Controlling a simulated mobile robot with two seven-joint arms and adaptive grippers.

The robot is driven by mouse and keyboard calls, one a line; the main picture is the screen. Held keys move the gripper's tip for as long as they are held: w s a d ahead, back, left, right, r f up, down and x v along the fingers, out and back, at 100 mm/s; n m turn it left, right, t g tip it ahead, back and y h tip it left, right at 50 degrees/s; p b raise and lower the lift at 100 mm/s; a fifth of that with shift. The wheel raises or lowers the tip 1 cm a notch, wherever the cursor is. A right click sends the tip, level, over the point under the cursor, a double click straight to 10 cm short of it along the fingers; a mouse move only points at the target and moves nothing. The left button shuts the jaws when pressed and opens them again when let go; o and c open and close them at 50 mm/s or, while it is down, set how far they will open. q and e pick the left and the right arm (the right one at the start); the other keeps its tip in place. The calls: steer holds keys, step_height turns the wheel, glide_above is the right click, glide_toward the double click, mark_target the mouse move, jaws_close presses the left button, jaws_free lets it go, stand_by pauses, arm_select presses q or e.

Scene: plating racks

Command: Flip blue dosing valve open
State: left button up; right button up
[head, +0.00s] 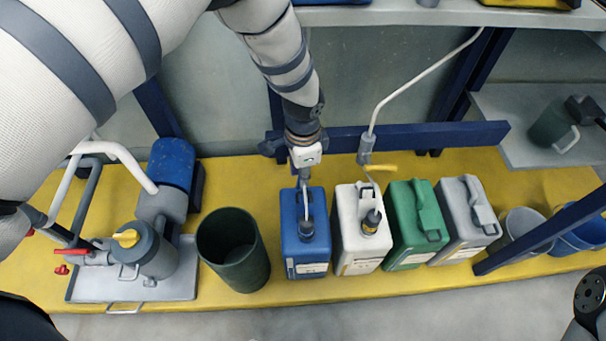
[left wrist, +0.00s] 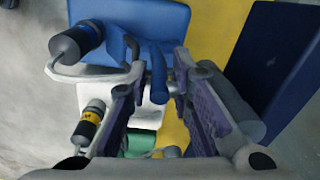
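The blue canister (head: 306,255) stands on the yellow bench, with a dark dosing cap (head: 306,229) on top. My left gripper (head: 304,157) hangs above its back end and hides most of the valve there. In the left wrist view, a blue lever (left wrist: 157,80), which looks like the dosing valve's handle, lies between the two fingers of my left gripper (left wrist: 158,85). The fingers are apart, with a gap on both sides of the lever; I cannot tell whether either touches it. The blue canister fills the top of that view (left wrist: 150,20).
White (head: 350,250), green (head: 408,235) and grey (head: 460,235) canisters stand in a row to the right. A yellow valve lever (head: 378,168) on a white pipe is close right of my gripper. A dark green bin (head: 245,275) stands left. A blue rail (head: 450,136) runs behind.

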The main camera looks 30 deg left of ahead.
arm_select(q)
steer(key=shift+f, duration=0.4)
steer(key=shift+c, duration=0.3)
jaws_close()
steer(key=shift+r+t+h+p, duration=0.25)
steer(key=shift+t+h+p, duration=0.15)
steer(key=shift+h+p, duration=0.3)
steer(key=shift+w+d+f+t+h, duration=0.1)
steer(key=shift+f+t+h, duration=0.05)
steer(key=shift+t+h, duration=0.25)
steer(key=shift+o, duration=0.3)
jaws_free()
